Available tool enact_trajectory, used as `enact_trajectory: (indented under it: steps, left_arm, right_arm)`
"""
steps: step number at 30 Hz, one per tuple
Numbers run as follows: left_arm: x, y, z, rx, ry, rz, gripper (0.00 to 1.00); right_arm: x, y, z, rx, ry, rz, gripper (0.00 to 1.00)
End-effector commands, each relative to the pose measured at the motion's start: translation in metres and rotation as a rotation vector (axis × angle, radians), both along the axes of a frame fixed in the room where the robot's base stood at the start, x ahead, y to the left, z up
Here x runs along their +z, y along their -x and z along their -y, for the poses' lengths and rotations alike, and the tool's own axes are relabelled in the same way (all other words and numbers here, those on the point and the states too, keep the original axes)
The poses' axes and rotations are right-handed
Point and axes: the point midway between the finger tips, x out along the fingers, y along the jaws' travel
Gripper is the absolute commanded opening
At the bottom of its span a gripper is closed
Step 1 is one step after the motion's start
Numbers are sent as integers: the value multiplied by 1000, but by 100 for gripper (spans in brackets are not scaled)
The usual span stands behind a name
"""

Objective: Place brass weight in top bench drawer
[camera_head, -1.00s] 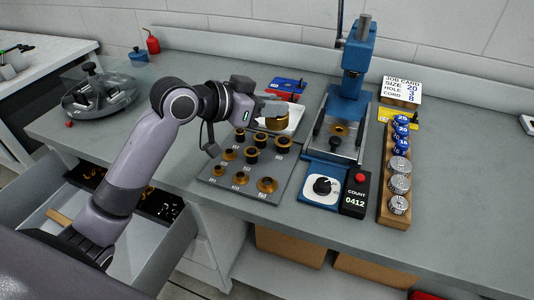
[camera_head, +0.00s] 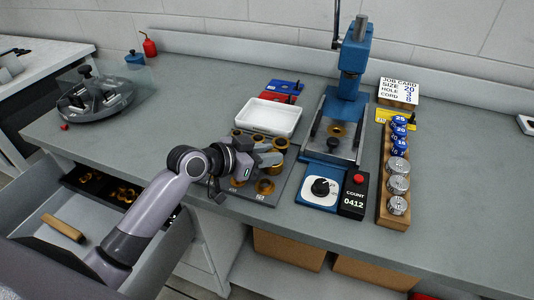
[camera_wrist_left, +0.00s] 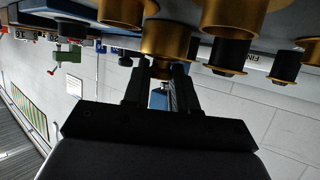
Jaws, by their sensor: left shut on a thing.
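My left gripper (camera_head: 268,158) is over the grey board of brass rings on the bench, its fingers pointing right. My right gripper is out of view.
A white tray (camera_head: 268,117) stands empty behind the ring board (camera_head: 290,187). A blue press (camera_head: 345,100), a counter box (camera_head: 354,195) and a wooden rack (camera_head: 393,215) of weights stand to the right.

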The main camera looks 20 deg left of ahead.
Motion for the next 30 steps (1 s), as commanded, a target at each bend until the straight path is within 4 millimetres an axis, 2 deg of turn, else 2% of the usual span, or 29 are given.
enact_trajectory:
  steps: [7,8,9,10,21,26,30]
  left_arm:
    - [-1,-1,0,0,2,6,0]
    - [-2,0,0,0,0,0,36]
    - [-2,0,0,0,0,0,49]
    - [-2,0,0,0,0,0,52]
    - [2,1,-1,1,-1,1,52]
    - [7,15,-12,1,-3,0,52]
    - [17,34,-26,2,-4,1,52]
  right_arm:
    - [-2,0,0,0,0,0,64]
    - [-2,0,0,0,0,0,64]
    - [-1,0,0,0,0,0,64]
    - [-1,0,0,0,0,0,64]
    - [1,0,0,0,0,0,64]
    - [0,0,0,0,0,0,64]
    - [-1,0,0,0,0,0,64]
